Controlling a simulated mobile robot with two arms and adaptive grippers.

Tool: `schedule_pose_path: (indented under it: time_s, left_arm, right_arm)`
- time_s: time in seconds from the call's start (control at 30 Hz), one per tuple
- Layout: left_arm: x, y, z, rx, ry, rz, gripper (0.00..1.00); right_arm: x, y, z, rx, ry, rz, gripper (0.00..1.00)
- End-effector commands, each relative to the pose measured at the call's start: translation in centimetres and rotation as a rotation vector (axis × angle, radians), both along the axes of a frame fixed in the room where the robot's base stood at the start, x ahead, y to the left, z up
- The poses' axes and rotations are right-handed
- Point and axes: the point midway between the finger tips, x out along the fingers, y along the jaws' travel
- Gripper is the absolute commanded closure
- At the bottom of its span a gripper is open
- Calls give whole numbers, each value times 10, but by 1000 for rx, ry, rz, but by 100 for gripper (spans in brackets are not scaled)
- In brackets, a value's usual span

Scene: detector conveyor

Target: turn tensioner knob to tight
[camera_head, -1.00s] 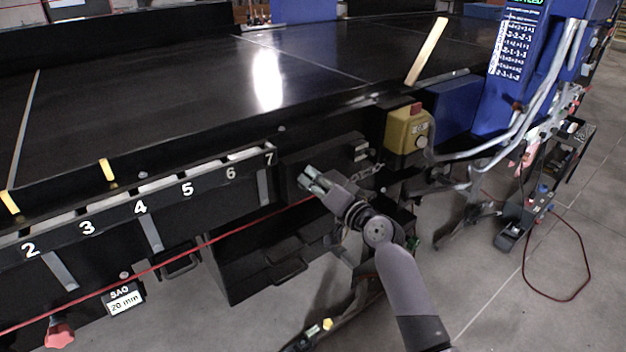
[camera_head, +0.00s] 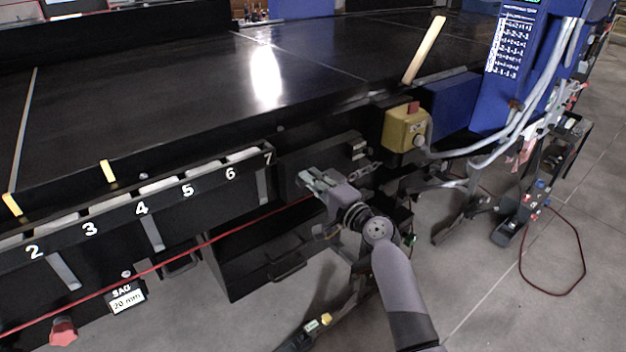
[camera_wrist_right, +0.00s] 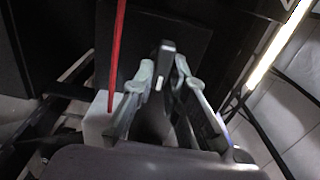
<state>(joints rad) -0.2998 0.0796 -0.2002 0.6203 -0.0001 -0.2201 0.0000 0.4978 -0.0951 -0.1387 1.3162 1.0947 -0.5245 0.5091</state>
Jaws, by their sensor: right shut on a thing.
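My right gripper (camera_head: 314,178) reaches to the front of a black housing (camera_head: 335,160) under the conveyor edge, left of the yellow control box. In the right wrist view the two grey fingers (camera_wrist_right: 163,76) stand on either side of a dark, narrow piece, which I take to be the tensioner knob (camera_wrist_right: 166,47). It has a pale mark on its end, and the fingers are shut on it. In the head view the gripper hides the knob, so its turn setting cannot be read. My left gripper is not in view.
A red cord (camera_head: 215,240) runs along the conveyor front, close to the gripper. A sag label (camera_head: 127,299) and a red knob (camera_head: 62,331) hang at lower left.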

Motion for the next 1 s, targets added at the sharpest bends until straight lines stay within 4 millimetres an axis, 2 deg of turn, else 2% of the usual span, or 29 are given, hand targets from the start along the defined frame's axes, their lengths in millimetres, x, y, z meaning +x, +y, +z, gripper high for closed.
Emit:
schedule_pose_path:
  time_s: [0.53, 0.57, 0.6, 0.87, 1.0]
  left_arm:
    - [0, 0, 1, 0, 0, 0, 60]
    - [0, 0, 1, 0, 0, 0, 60]
    - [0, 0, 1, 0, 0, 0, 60]
    - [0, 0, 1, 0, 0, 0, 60]
    - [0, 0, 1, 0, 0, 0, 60]
  right_arm:
    - [0, -1, -1, 22, 17, -1, 100]
    - [0, -1, -1, 22, 17, -1, 86]
    - [0, -1, -1, 22, 17, -1, 83]
    - [0, 0, -1, 20, 16, -1, 67]
    - [0, 0, -1, 20, 15, 0, 67]
